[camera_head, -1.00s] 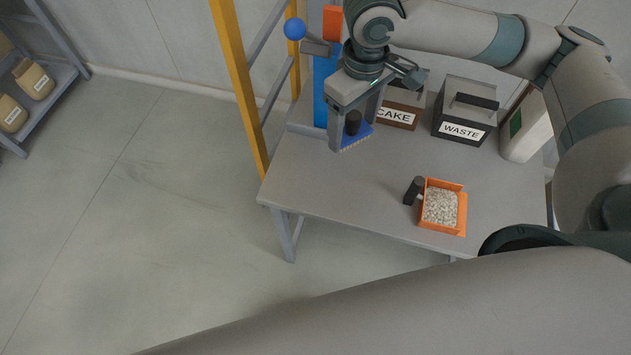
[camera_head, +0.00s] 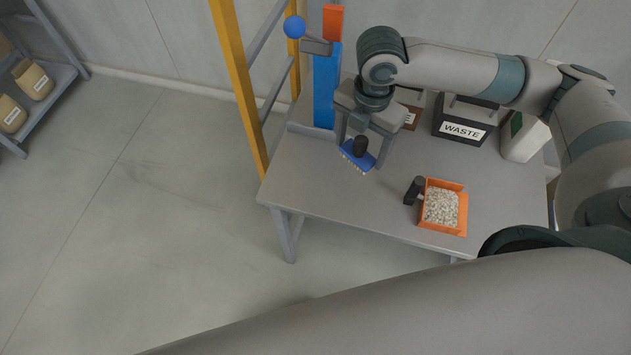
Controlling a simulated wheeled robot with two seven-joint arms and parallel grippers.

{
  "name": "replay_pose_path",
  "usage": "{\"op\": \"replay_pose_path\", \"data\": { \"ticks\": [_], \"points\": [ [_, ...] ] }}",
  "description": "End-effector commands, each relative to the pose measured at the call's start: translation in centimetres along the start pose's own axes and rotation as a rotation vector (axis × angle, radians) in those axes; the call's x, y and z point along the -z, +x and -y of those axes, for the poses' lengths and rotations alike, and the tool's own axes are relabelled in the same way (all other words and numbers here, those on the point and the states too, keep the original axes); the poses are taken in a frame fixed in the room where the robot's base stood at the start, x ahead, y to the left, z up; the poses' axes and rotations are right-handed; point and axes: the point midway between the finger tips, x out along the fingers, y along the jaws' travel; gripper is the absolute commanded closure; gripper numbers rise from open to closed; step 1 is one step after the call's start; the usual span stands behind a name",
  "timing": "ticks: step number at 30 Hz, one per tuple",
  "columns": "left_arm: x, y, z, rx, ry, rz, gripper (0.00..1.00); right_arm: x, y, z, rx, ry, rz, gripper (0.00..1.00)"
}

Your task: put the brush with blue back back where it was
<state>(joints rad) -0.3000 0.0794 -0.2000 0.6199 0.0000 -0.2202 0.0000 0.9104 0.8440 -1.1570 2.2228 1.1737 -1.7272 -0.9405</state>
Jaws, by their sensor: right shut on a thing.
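The brush with blue back (camera_head: 351,158) has a dark knob handle and pale bristles along its lower edge. My right gripper (camera_head: 361,147) is shut on the dark handle. It holds the brush over the back left part of the grey table (camera_head: 300,186), tilted in the picture. I cannot tell whether the bristles touch the table top. My left gripper is not in view.
An orange scoop of pale pellets (camera_head: 430,225) with a dark handle stands at the table's front right. The WASTE box (camera_head: 460,128), a partly hidden brown box (camera_head: 411,117) and a white container (camera_head: 522,140) stand at the back. A blue post (camera_head: 326,95) and yellow frame (camera_head: 236,80) rise at left.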

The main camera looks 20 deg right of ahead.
Motion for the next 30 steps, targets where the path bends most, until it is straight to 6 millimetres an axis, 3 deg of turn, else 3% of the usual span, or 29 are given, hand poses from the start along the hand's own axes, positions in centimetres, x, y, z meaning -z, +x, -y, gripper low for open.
{"op": "replay_pose_path", "data": {
  "ticks": [9, 15, 21, 30],
  "points": [
    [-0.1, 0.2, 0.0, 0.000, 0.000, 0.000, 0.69, -0.5, 2.5, 0.9, 0.005, -0.548, 0.004, 0.51],
    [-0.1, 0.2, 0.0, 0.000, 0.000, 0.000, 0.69, -0.7, 3.6, 1.4, 0.008, -0.816, 0.006, 0.51],
    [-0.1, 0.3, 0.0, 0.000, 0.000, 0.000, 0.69, -0.8, 4.1, 1.6, 0.009, -0.943, 0.007, 0.51],
    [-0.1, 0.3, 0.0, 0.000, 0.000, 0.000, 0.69, -0.8, 4.1, 1.6, 0.010, -0.959, 0.008, 0.51]
  ]
}}
